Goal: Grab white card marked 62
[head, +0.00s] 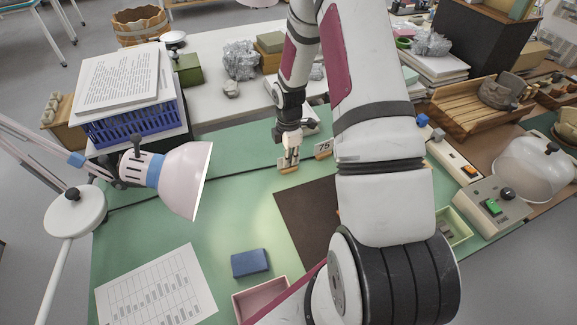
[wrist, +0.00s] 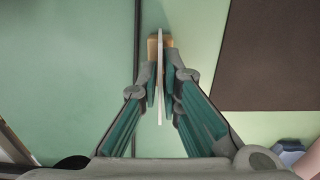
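A white card (wrist: 160,62) on a small wooden block shows nearly edge-on in the wrist view. My gripper (wrist: 160,88) has its two fingers close in on both faces of this card and looks shut on it. In the head view my gripper (head: 291,149) points down over the wooden block (head: 288,169), at the back of the green mat. The fingers hide most of that card, and I cannot read its number. I cannot tell if its block touches the mat. Another card, marked 75 (head: 323,148), stands just to the right.
A brown sheet (head: 303,212) lies right of the held card. A lamp (head: 183,176) leans in from the left. A blue block (head: 250,263), a pink tray (head: 243,301) and a printed sheet (head: 157,290) lie in front. The mat between them is clear.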

